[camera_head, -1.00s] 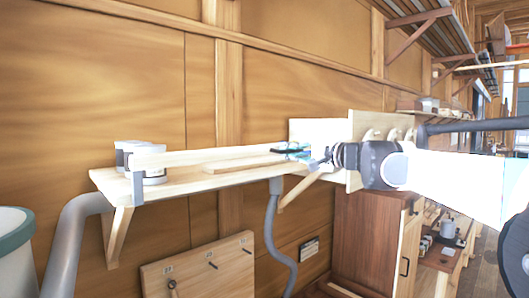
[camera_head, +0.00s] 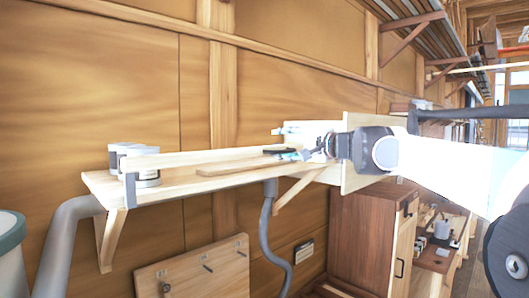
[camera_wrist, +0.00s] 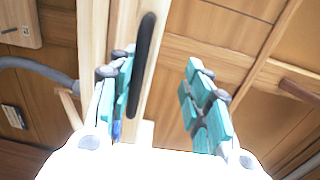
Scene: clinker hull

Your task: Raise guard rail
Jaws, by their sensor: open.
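The guard rail (camera_head: 205,157) is a long pale wooden bar along the wall shelf (camera_head: 165,188). A grey bracket (camera_head: 130,190) stands at its left end. A black elongated handle (camera_head: 279,151) is near its right end, and it also shows in the wrist view (camera_wrist: 142,65). My gripper (camera_head: 281,143) is at this right end, with its teal fingers spread. In the wrist view my gripper (camera_wrist: 161,62) is open, with the handle in the gap, close to the left finger. I cannot tell whether that finger touches it. My arm partly hides the shelf's right end.
White cans (camera_head: 146,168) stand on the shelf's left end. An upright wooden board (camera_head: 358,170) closes its right end beside my wrist. Below are a grey hose (camera_head: 268,225), a peg board (camera_head: 195,268) and a wooden cabinet (camera_head: 365,235).

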